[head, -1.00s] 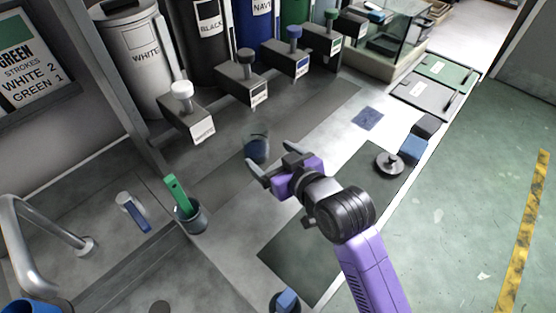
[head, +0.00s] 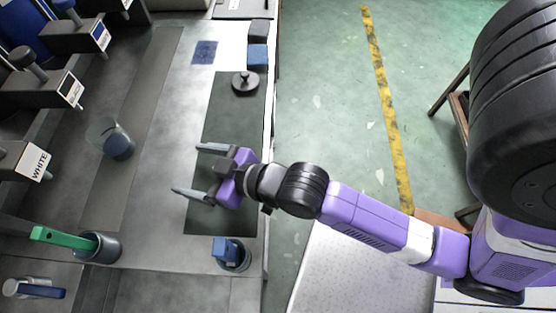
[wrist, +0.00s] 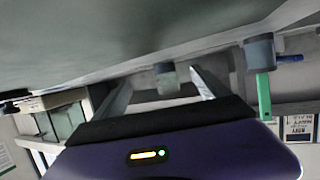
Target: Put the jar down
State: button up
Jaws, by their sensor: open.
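The jar (head: 117,146) is clear glass with blue contents in its lower part. It appears to stand upright on the dark strip of the grey counter, left of my gripper. My gripper (head: 187,169) is open and empty over the dark mat (head: 222,112), its fingers pointing left. A clear gap separates the fingertips from the jar. In the wrist view the jar (wrist: 167,80) shows beyond and between the two spread fingers (wrist: 162,80), and that picture looks upside down.
A round black lid-like piece (head: 245,82) with a knob lies on the mat. A cup with a blue block (head: 229,254) stands near the front edge. A grey cup (head: 103,248) holds a green-handled tool. Dispensers (head: 30,160) line the left. Counter around the jar is clear.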

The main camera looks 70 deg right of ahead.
jog(key=s, duration=1.3)
jog(key=shift+s+a, duration=0.1)
jog(key=shift+s, duration=0.2)
jog(key=r+v, duration=0.1)
jog(key=v, duration=0.8)
jog(key=shift+w+a+t, duration=0.15)
jog(key=shift+w+t, duration=0.05)
jog(key=shift+t, duration=0.2)
